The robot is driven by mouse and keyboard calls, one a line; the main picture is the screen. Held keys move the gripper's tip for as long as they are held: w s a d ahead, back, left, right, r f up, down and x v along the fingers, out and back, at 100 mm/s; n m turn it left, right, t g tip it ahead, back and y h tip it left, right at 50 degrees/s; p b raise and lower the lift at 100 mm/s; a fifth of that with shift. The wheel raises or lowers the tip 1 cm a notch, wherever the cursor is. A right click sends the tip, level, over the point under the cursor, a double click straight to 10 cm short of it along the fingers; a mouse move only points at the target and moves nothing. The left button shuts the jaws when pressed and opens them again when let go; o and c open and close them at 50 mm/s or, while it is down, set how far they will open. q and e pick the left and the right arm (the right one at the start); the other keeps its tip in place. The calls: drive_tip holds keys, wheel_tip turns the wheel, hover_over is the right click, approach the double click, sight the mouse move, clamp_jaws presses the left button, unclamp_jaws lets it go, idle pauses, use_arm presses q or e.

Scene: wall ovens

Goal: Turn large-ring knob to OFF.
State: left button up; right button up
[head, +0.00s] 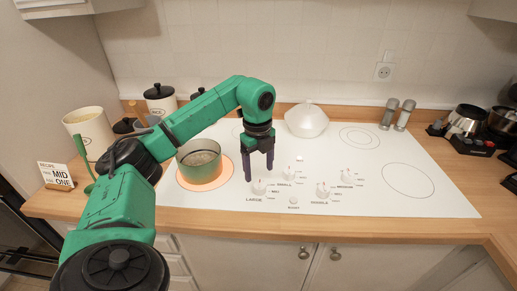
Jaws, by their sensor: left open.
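The white cooktop (385,205) has several white knobs near its front middle. The knob labelled LARGE (259,187) is the leftmost of them. My left gripper (259,176) points down with its two dark fingers apart, above and around the upper part of that knob. I cannot tell whether a finger touches it. A green pot (199,160) stands on the front-left ring (226,177), which glows orange. My right gripper is not in view.
Other knobs (289,173), (322,189) and (348,175) sit to the right of the LARGE knob. A white lidded pot (307,120) stands at the back. Two shakers (397,114) are at the back right. A recipe card (56,175) and canisters (160,99) stand left.

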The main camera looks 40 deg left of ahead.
sight(259, 184)
use_arm(q)
wheel_tip(259, 184, up, 9)
drive_tip(key=p, duration=0.1)
drive_tip(key=shift+s+f+p, duration=0.2)
drive_tip(key=shift+p, duration=0.1)
drive_tip(key=shift+f, duration=0.1)
